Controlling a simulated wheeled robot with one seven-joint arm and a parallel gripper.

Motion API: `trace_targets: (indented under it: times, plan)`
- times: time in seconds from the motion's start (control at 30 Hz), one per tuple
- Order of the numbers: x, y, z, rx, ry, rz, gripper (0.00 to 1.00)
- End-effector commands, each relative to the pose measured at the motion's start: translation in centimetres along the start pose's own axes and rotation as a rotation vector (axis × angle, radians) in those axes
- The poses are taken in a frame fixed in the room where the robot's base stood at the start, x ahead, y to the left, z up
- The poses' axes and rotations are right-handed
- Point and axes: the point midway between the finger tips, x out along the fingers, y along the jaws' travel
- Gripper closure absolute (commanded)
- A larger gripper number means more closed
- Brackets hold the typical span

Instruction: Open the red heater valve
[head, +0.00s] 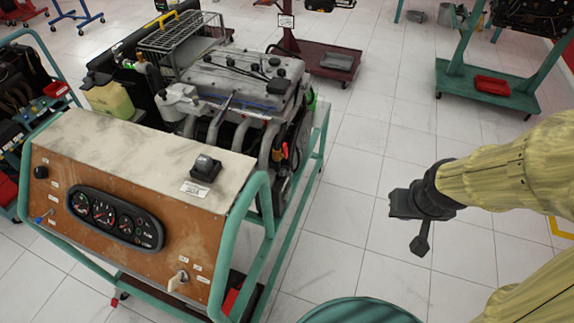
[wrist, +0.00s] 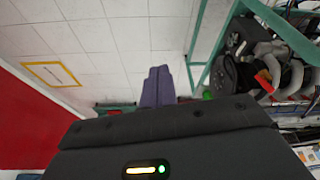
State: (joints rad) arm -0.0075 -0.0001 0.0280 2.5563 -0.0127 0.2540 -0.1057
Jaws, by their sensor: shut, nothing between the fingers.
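A small red-orange part (head: 284,150), which looks like the heater valve, sits low on the right side of the engine, among hoses. It is too small to tell its handle position. A red-orange part also shows beside the engine in the wrist view (wrist: 264,81). My gripper (head: 396,204) is over the open floor to the right of the engine stand, clearly apart from the valve. In the wrist view its two fingers (wrist: 158,82) are together with nothing between them.
The engine (head: 240,82) sits in a green-framed stand (head: 262,250) with a gauge panel (head: 115,218) in front. White tiled floor (head: 370,150) is clear between stand and gripper. Another green stand (head: 462,85) with a red tray (head: 492,86) is at the back right.

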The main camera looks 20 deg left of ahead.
Motion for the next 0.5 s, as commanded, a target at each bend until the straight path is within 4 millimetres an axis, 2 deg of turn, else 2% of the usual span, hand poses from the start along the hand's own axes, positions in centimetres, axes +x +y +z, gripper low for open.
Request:
trace_targets:
  times: [0.03,0.1,0.3,0.5]
  plan:
    - [2.4,-0.5,-0.1,-0.060,0.039,0.001,1.00]
    - [4.1,-1.1,-0.9,-0.157,0.104,0.005,1.00]
    - [8.2,-3.5,-3.3,-0.442,0.301,0.036,1.00]
    - [11.4,-6.6,-5.4,-0.717,0.501,0.090,1.00]
